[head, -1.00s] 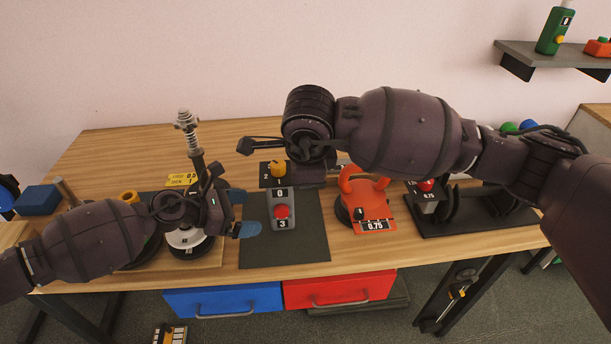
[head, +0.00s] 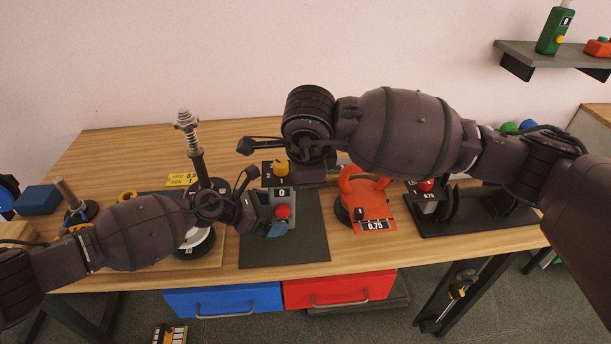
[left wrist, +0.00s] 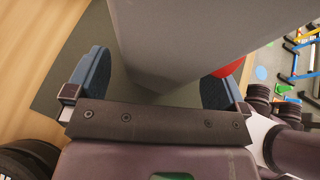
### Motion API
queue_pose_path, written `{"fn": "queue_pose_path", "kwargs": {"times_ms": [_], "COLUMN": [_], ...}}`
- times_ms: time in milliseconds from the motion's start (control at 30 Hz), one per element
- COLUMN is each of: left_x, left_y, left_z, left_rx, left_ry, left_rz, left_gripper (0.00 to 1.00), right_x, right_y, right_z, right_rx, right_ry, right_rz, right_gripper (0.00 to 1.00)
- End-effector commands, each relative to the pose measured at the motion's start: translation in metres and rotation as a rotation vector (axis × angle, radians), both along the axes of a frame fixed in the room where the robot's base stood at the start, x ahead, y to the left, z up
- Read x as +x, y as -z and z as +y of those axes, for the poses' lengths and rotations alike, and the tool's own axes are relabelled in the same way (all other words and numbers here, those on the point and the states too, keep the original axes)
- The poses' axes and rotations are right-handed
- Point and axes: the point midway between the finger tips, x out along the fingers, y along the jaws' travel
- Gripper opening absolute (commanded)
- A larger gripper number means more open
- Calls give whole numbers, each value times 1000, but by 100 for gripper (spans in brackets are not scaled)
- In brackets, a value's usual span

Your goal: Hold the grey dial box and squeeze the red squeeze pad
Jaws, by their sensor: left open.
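The grey dial box (head: 290,222) stands on the dark mat, with a yellow dial (head: 281,168) at its far end and a "0" label. The red squeeze pad (head: 283,211) is on its near part; its edge also shows in the left wrist view (left wrist: 230,69). My left gripper (head: 271,212) is open at the box's left side. In the left wrist view the grey box (left wrist: 190,40) lies between the two blue fingers, with contact unclear. My right gripper (head: 290,152) is above and behind the box, its fingers largely hidden by its own wrist.
An orange kettle-shaped device (head: 372,205) stands close right of the mat (head: 300,250). A spring post (head: 190,140) on a round base stands left, close to my left arm. A black rack (head: 475,215) is at the right. The mat's front is clear.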

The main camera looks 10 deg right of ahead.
Motion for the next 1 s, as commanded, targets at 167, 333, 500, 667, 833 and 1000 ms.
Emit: {"fn": "queue_pose_path", "kwargs": {"times_ms": [167, 333, 500, 667, 833, 1000], "left_x": [4, 5, 5, 5, 5, 5], "left_y": [6, 8, 8, 8, 8, 8], "left_z": [-11, -15, -15, -15, -15, -15], "left_rx": [-1, -1, -1, -1, -1, -1], "left_ry": [0, 0, 0, 0, 0, 0], "left_rz": [0, -1, -1, -1, -1, -2], "left_gripper": [100, 100, 100, 89, 63, 41], "right_x": [0, 0, 0, 0, 0, 0], "right_y": [0, 0, 0, 0, 0, 0], "right_z": [0, 0, 0, 0, 0, 0], "right_rx": [0, 0, 0, 0, 0, 0], "right_ry": [0, 0, 0, 0, 0, 0], "right_rz": [0, 0, 0, 0, 0, 0], "right_gripper": [0, 0, 0, 0, 0, 0]}}
